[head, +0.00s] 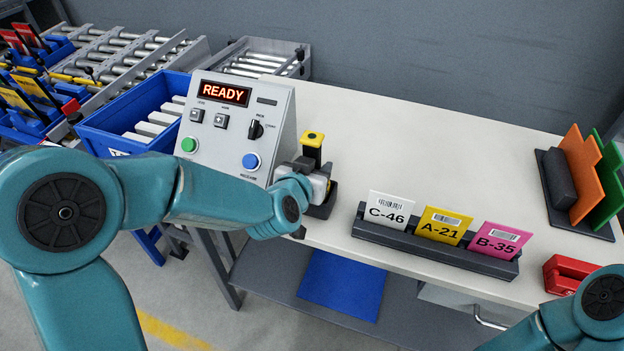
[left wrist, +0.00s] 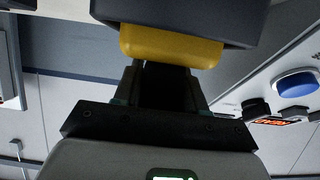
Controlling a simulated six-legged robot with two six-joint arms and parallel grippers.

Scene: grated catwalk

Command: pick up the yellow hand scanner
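The yellow hand scanner (head: 313,138) has a yellow top and a black neck. It stands upright near the table's front edge, just right of the READY console, over a black stand (head: 330,200). My left gripper (head: 308,166) is at it and hides its lower part. In the left wrist view the scanner's yellow part (left wrist: 172,45) fills the top centre under a dark body. The fingers of my left gripper (left wrist: 165,82) lie on either side of its dark handle; whether they press on it I cannot tell. My right gripper is outside the view; only my right arm shows, lower right.
The control console (head: 235,125) stands close left of the scanner, with a blue bin (head: 105,130) beyond. A card rack (head: 430,240) with three tags lies to the right. A red object (head: 568,272) sits at the right front. The table's back middle is clear.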

